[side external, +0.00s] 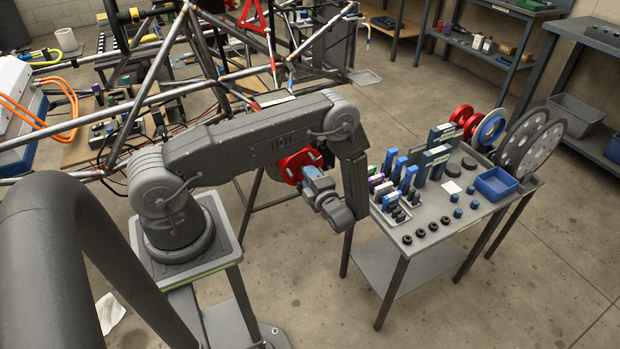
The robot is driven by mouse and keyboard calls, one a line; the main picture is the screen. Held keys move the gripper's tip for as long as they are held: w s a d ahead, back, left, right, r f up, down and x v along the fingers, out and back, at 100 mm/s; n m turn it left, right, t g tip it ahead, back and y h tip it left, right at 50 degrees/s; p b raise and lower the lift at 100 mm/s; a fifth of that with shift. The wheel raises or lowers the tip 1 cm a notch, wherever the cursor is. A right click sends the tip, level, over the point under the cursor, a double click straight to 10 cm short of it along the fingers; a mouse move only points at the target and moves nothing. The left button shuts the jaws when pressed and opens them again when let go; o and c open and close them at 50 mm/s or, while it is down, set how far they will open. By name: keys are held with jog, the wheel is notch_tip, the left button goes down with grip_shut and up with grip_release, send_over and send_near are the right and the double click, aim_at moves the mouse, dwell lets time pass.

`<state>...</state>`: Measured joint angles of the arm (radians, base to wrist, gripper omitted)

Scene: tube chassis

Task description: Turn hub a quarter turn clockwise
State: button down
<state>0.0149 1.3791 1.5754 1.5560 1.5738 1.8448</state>
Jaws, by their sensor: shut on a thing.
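The hub (288,165) is a red round part with pale studs on its face. It shows below my forearm at the chassis, and the forearm hides its upper edge. My gripper (309,173) reaches the hub's face from the lower right and is shut on it. The fingertips are small in this view, and exactly which part of the hub they grip cannot be made out. The tube chassis (160,97) of grey bars stands behind my arm at the left.
Orange cables (45,118) hang at the left. The floor in the right foreground is clear.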

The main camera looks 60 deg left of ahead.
jog(key=shift+m, duration=2.4)
jog(key=c, duration=1)
grip_release()
jog(key=shift+o, duration=0.2)
jog(key=shift+d, duration=0.1)
jog(key=d, duration=1.3)
jog(key=shift+d, duration=0.35)
